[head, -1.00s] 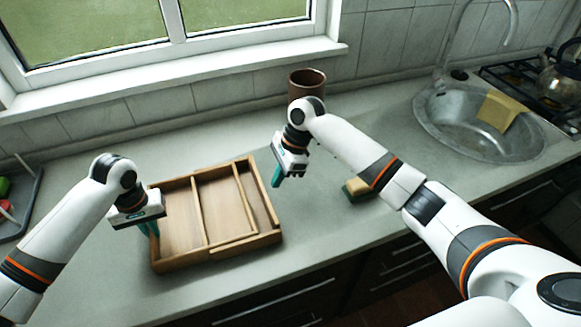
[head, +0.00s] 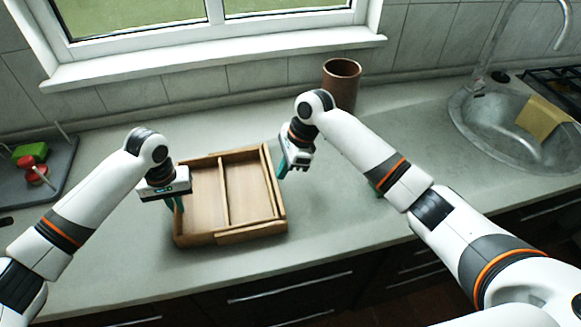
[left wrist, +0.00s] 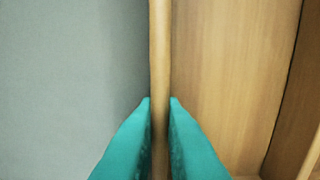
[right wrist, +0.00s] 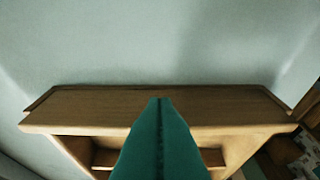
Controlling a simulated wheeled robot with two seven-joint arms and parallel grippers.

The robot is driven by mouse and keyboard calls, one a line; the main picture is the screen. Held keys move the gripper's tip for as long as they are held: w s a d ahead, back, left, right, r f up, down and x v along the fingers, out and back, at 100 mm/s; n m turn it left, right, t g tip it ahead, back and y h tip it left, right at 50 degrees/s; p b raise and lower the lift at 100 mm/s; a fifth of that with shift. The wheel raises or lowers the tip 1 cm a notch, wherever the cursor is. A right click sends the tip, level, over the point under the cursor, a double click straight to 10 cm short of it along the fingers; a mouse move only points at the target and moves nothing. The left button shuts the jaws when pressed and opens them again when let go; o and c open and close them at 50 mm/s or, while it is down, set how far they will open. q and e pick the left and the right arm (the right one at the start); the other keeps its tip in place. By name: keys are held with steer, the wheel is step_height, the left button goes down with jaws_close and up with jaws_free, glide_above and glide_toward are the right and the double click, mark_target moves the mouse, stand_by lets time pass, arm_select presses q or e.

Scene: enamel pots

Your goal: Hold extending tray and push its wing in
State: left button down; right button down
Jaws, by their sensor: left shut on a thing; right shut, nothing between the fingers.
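The wooden extending tray (head: 207,200) lies on the counter in the head view, with a divider inside. Its wing (head: 271,182) forms the right end and stands close to the tray's body. My left gripper (head: 178,205) is shut on the tray's left wall; in the left wrist view the teal fingers lie on both sides of that wall (left wrist: 160,50). My right gripper (head: 281,174) is shut and empty, beside the wing's outer right side. In the right wrist view its fingers (right wrist: 160,102) overlap the wing's end wall (right wrist: 90,108); whether they touch it is unclear.
A brown cup (head: 342,84) stands behind my right arm near the wall. A grey rack (head: 62,165) with a green and a red item is at the left. The sink (head: 490,120) is at the right.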

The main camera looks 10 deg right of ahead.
arm_select(q)
steer(key=shift+d, duration=0.3)
arm_select(e)
steer(key=shift+a, duration=0.1)
steer(key=shift+d, duration=0.3)
steer(key=d, duration=0.3)
steer(key=shift+d, duration=0.15)
arm_select(q)
steer(key=shift+a, duration=0.15)
arm_select(e)
steer(key=v, duration=1)
steer(key=shift+d, duration=0.2)
arm_select(q)
steer(key=c, duration=1.6)
jaws_free()
